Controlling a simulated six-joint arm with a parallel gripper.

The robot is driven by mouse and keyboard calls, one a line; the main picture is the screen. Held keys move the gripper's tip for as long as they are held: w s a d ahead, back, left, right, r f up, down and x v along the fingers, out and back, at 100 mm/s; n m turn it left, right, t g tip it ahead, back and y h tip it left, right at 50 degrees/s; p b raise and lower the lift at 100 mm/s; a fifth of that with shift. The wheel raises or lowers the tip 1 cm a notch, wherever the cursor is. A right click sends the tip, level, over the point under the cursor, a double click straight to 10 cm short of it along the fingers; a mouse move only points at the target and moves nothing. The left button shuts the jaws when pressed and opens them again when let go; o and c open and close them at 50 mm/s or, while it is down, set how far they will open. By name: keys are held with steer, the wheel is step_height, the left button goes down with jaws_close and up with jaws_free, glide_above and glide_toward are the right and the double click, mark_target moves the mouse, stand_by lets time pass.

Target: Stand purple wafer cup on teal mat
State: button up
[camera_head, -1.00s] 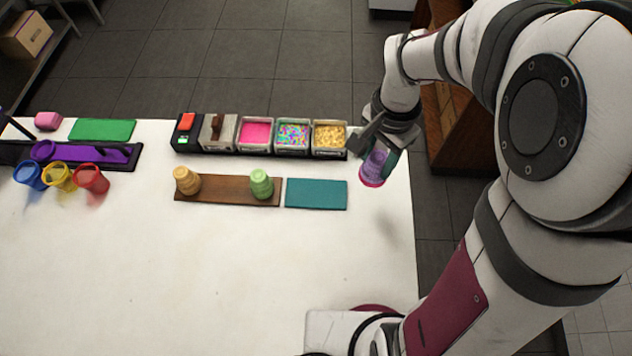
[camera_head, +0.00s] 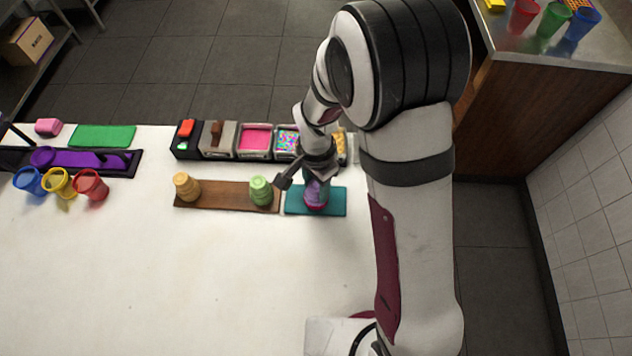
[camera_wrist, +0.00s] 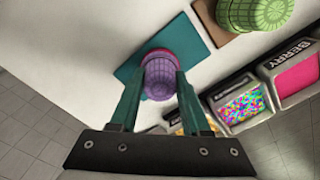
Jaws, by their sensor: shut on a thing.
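The purple wafer cup (camera_head: 316,194) is a ribbed cup with a pink-magenta end, and it also shows in the wrist view (camera_wrist: 160,79). My gripper (camera_head: 313,180) is shut on it, with one finger on each side in the wrist view (camera_wrist: 155,88). The cup is over the teal mat (camera_head: 333,206), pink end toward the mat. I cannot tell whether it touches the mat. The teal mat also shows behind the cup in the wrist view (camera_wrist: 128,72).
Left of the mat is a brown board (camera_head: 222,203) with a tan cup (camera_head: 186,186) and a green cup (camera_head: 260,190). Topping bins (camera_head: 254,140) stand behind. Blue, yellow and red cups (camera_head: 60,183) stand at far left. The front table is clear.

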mark_target(316, 185)
steer(key=shift+f, duration=0.1)
steer(key=o, duration=1)
step_height(316, 185, up, 12)
steer(key=s+d+r+n, duration=0.1)
steer(key=s+d+r, duration=0.1)
steer(key=s, duration=0.4)
steer(key=s+d+r+n+y, duration=0.1)
steer(key=s+d+r, duration=0.1)
steer(key=s, duration=0.5)
steer(key=s+d+r+n, duration=0.1)
steer(key=s+d+r, duration=0.1)
steer(key=s+d, duration=0.2)
steer(key=shift+s+d+r+y, duration=0.1)
steer(key=shift+s+d+y, duration=0.1)
steer(key=shift+s, duration=0.4)
steer(key=shift+s+d+y, duration=0.1)
steer(key=shift+s+y, duration=0.1)
steer(key=shift+s, duration=0.4)
